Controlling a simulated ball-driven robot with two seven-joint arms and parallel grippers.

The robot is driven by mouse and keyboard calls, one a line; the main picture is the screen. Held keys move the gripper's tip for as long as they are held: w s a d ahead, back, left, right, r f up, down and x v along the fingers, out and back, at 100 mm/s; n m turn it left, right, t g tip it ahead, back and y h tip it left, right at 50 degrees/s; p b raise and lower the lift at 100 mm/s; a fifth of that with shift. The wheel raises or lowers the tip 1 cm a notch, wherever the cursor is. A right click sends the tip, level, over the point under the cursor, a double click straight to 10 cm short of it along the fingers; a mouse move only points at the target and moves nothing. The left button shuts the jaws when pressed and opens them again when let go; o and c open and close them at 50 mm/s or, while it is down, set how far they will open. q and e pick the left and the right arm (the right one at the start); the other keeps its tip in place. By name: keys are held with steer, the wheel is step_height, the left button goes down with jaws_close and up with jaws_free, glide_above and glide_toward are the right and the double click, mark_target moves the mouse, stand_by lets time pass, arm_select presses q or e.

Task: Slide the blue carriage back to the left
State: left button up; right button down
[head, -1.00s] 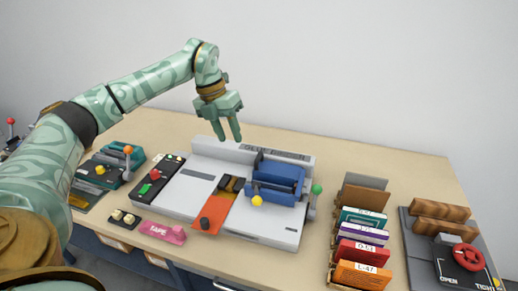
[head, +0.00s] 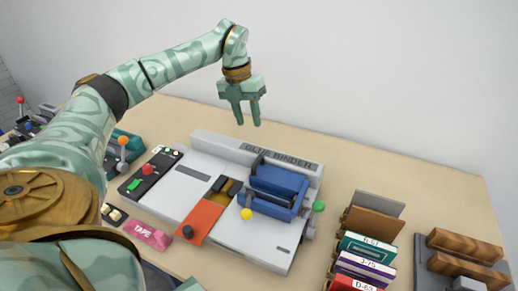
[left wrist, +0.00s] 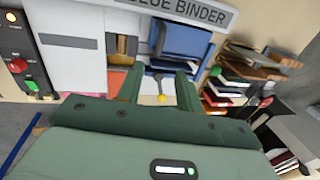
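The blue carriage (head: 279,181) sits at the right end of the grey glue binder (head: 262,247), with a yellow ball knob (head: 246,214) at its front. It also shows in the left wrist view (left wrist: 185,38), with the yellow knob (left wrist: 162,99) seen between the fingers. My left gripper (head: 248,121) is open and empty, fingers pointing down. It hangs above the binder's back edge, apart from the carriage. The left wrist view shows its two fingers (left wrist: 161,88) spread apart. My right gripper is in neither view.
An orange strip (head: 203,219) lies left of the carriage on the binder. A green-knobbed lever (head: 318,206) stands at its right end.

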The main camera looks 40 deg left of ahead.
mark_target(258, 158)
arm_select(q)
steer(key=f+b, duration=0.1)
steer(key=f, duration=0.3)
steer(key=d+f, duration=0.1)
steer(key=f, duration=0.3)
steer(key=w+d+f+b, duration=0.1)
steer(key=f, duration=0.3)
steer(key=shift+d+f+b, duration=0.15)
steer(key=shift+b, duration=0.15)
jaws_close()
